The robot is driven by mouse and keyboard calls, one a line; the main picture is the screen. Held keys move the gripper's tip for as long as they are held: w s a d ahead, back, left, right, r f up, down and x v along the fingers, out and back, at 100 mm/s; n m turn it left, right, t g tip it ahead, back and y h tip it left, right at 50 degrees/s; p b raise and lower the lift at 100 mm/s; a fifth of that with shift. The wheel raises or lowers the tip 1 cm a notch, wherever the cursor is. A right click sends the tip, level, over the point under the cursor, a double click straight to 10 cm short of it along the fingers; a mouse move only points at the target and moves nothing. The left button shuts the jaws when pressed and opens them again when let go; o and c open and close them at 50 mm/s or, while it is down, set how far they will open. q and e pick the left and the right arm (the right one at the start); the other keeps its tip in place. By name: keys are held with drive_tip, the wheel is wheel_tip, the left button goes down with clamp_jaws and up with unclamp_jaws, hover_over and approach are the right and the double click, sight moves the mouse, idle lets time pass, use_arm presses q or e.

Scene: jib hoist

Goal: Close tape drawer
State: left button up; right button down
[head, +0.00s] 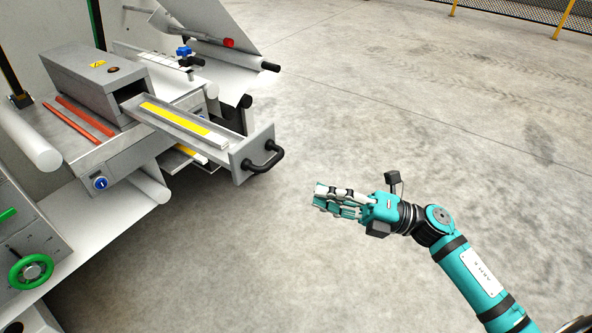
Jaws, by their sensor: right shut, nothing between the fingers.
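The tape drawer (195,124) is a grey tray pulled far out of its grey housing (88,82) on the machine. A strip of yellow tape lies along its inside. Its front plate carries a black handle (264,160). My right gripper (322,198) is to the right of and nearer than the handle, apart from it, over the open floor. Its fingers are together with nothing between them, pointing left toward the machine. My left gripper is not in the head view.
Two orange-red rods (86,117) lie on the machine top beside the housing. White rollers (28,138) and a green handwheel (30,270) are at the left. A tilted panel (212,30) stands behind the drawer. The concrete floor (420,110) to the right is clear.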

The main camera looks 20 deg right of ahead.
sight(274, 165)
drive_tip(key=w+a, duration=0.1)
drive_tip(key=w+a+r, duration=0.1)
drive_tip(key=w+a, duration=0.1)
drive_tip(key=w+a+r, duration=0.1)
drive_tip(key=w, duration=0.1)
drive_tip(key=shift+w+a+r, duration=0.15)
drive_tip(key=shift+a+r, duration=0.1)
drive_tip(key=shift+w, duration=0.1)
